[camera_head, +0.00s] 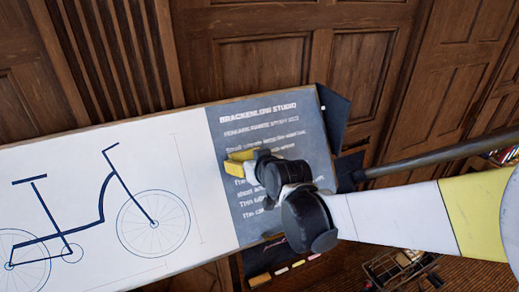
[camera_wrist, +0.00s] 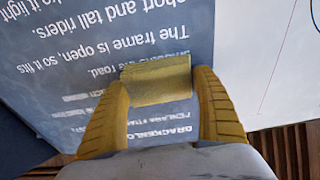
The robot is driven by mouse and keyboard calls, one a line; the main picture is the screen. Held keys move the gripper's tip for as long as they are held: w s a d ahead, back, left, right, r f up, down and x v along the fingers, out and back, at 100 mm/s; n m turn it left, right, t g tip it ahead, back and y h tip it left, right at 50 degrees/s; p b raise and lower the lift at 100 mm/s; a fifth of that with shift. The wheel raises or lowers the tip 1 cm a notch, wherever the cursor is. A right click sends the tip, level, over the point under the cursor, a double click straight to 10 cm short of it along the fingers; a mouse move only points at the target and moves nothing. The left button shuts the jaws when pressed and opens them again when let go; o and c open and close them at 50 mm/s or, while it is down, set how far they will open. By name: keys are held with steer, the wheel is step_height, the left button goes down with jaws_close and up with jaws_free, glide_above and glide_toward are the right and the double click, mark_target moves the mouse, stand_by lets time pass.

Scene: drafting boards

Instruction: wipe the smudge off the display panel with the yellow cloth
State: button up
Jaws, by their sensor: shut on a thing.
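The display panel (camera_head: 222,125) is a slate-grey board with white text, at the right end of a long white board in the head view. In the wrist view the panel (camera_wrist: 180,20) fills the upper left, its text upside down. My gripper (camera_wrist: 160,85) is shut on the yellow cloth (camera_wrist: 157,80), a folded block between its two yellow fingers. In the head view the cloth (camera_head: 236,160) is over the panel's left-middle part, at the end of my gripper (camera_head: 248,157). I cannot tell whether it touches the panel. No distinct smudge shows; my arm and the cloth hide part of the text.
The white board (camera_head: 90,180) with a blue bicycle drawing adjoins the panel on its left. Dark wood panelling (camera_head: 260,60) stands behind. A ledge with chalk pieces (camera_head: 283,270) is below the panel, and a wire basket (camera_head: 400,268) is at the lower right.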

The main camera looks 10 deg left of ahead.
steer(key=shift+s+a+b, duration=0.15)
steer(key=shift+s+a, duration=0.3)
steer(key=shift+a, duration=0.3)
steer(key=shift+s+a+b, duration=0.15)
steer(key=shift+s+a, duration=0.3)
steer(key=shift+a, duration=0.25)
steer(key=shift+s+a+b, duration=0.15)
steer(key=shift+s+a, duration=0.3)
steer(key=shift+a, duration=0.3)
steer(key=shift+r+p+v, duration=0.15)
steer(key=shift+p+v, duration=0.55)
steer(key=shift+v, duration=0.75)
steer(key=shift+r+p+v, duration=0.15)
steer(key=shift+p+v, duration=0.5)
steer(key=shift+v, duration=0.8)
steer(key=shift+w+a, duration=0.1)
steer(key=shift+w, duration=0.05)
steer(key=p+v, duration=0.1)
steer(key=v, duration=0.2)
steer(key=shift+r, duration=0.15)
steer(key=shift+w+a, duration=0.1)
